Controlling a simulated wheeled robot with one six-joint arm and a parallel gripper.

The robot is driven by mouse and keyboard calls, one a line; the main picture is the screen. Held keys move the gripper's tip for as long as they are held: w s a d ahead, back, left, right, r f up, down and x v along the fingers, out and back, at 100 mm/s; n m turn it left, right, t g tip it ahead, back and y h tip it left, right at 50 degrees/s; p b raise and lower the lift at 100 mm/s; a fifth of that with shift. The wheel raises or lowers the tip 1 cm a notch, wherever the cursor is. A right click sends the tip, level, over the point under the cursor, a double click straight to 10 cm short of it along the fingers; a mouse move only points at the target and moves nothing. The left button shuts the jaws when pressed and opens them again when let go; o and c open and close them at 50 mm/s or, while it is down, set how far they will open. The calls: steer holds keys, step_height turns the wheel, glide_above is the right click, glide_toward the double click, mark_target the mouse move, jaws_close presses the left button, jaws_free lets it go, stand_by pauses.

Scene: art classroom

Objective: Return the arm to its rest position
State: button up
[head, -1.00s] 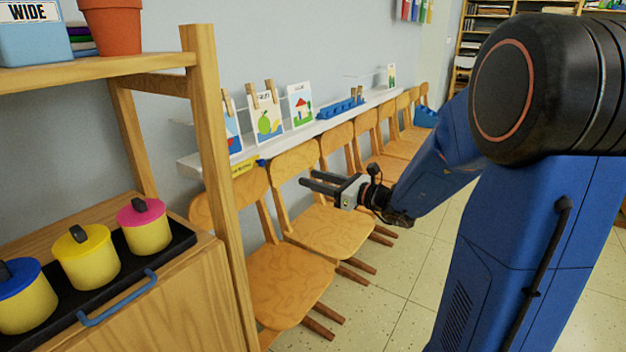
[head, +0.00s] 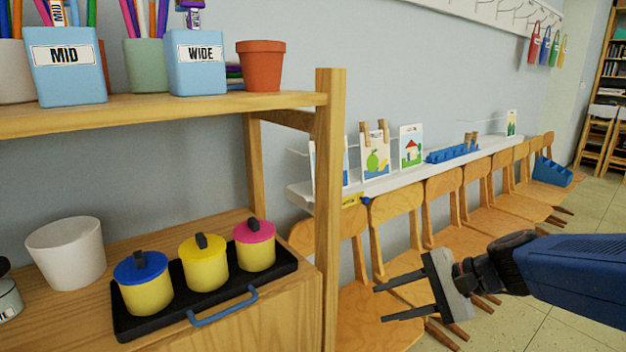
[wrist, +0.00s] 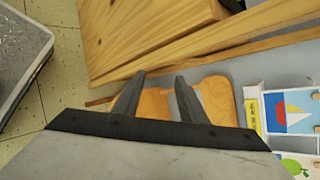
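My gripper (head: 381,304) is at the lower right of the head view, in front of the row of wooden chairs. Its two dark fingers are spread apart with nothing between them. In the wrist view the gripper (wrist: 162,82) is also open and empty, with a wooden chair (wrist: 152,107) behind the fingers. My blue forearm runs in from the right edge of the head view.
A wooden shelf unit (head: 330,200) stands left of my gripper, holding a black tray (head: 291,262) with several lidded yellow pots. A white wall ledge (head: 400,178) carries picture cards above the chairs. Open floor (head: 560,335) shows at the lower right.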

steer(key=s+d+f+n+h, duration=0.2)
steer(key=s+d+n+h, duration=0.7)
steer(key=s+d+n, duration=0.3)
steer(key=shift+s+d+f+n+h, duration=0.2)
steer(key=shift+s+d+n+h, duration=0.15)
steer(key=shift+s, duration=0.2)
stand_by(1.0)
